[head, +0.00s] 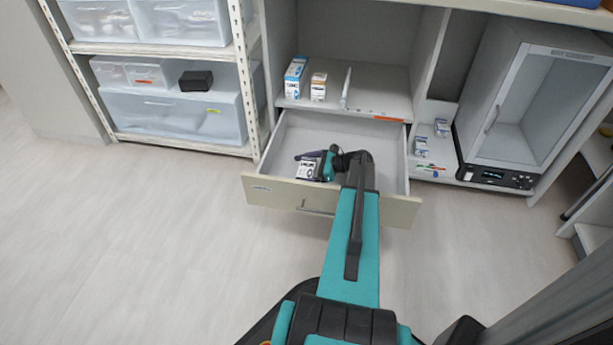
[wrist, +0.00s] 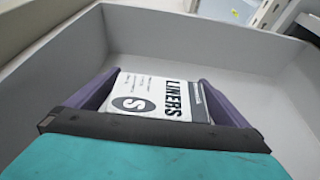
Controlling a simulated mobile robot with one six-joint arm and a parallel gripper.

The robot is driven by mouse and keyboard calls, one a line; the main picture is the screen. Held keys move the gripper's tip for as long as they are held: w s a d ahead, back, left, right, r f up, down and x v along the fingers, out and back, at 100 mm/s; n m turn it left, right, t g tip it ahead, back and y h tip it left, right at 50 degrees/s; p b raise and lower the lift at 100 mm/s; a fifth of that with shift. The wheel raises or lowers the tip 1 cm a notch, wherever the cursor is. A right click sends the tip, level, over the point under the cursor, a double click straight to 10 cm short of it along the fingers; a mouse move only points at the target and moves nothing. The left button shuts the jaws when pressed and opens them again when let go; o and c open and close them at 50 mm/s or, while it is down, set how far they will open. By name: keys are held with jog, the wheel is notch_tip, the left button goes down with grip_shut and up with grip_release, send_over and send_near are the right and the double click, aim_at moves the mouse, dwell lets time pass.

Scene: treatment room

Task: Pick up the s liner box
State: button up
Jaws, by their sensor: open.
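The S liner box (wrist: 155,98) is white, with "LINERS" and an S in a dark circle on its top. It lies in the open drawer (head: 262,190). In the head view the box (head: 306,169) is at the drawer's left-middle part, partly hidden by my gripper. My gripper (head: 308,162) reaches down into the drawer. In the wrist view its two purple fingers (wrist: 157,90) stand on either side of the box. It is open, and I cannot tell whether either finger touches the box. The box's lower part is hidden behind my gripper's dark bar.
Several small boxes, including a blue and white one (head: 295,76), stand on the shelf above. A glass-doored cabinet (head: 530,105) is at right. The floor (head: 150,240) at left is clear.

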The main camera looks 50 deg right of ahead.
jog(key=shift+w+a, duration=0.1)
jog(key=shift+w, duration=0.15)
jog(key=shift+f, duration=0.1)
jog(key=c, duration=1.1)
notch_tip(320, 180, up, 10)
jog(key=p, duration=0.4)
